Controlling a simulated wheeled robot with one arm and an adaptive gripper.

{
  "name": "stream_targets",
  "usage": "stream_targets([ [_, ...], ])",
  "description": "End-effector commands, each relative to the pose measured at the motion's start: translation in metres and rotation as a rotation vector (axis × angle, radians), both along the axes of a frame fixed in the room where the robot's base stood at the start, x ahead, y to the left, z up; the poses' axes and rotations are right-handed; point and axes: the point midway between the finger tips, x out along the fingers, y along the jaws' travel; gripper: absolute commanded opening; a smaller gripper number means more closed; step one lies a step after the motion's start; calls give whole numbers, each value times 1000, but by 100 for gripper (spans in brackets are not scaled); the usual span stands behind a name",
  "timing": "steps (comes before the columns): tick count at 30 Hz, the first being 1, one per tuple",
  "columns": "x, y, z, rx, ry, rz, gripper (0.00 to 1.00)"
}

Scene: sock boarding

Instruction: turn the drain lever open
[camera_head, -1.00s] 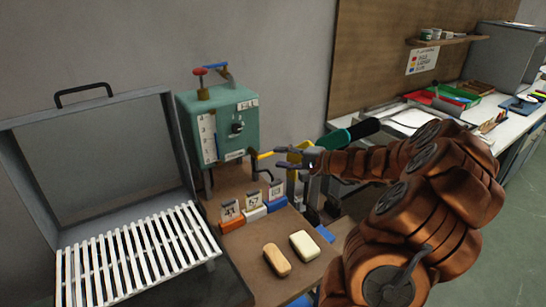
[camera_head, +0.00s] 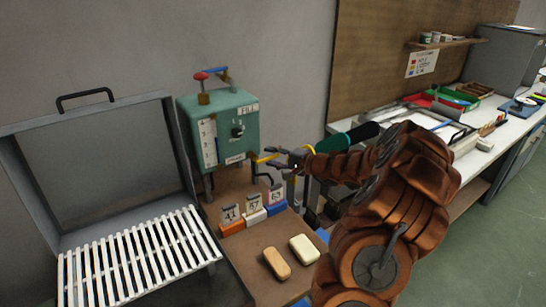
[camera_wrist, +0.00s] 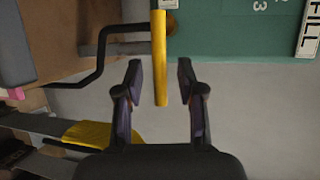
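In the wrist view the lever (camera_wrist: 160,62) is a straight yellow bar running between my two fingertips, with a gap on each side. My gripper (camera_head: 278,160) is beside the tank at the lever's height; its fingers (camera_wrist: 160,82) are open around the bar and do not appear to touch it. A dark bent pipe (camera_wrist: 98,68) lies left of the fingers in the wrist view.
Numbered cards in orange, white and blue stands (camera_head: 254,216) sit below the lever. Two soap-like blocks (camera_head: 304,248) lie on the brown table (camera_head: 247,262). An open grey box with white slats (camera_head: 135,256) stands at left. A green-and-black handled thing (camera_head: 352,137) is close behind my gripper.

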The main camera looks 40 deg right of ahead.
Motion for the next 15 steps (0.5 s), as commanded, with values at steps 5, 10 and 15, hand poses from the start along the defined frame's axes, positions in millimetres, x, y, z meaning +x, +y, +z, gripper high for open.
stream_targets([
  [5, 0, 0, 0, 0, 0, 0, 38],
  [10, 0, 0, 0, 0, 0, 0, 25],
  [15, 0, 0, 0, 0, 0, -1, 7],
])
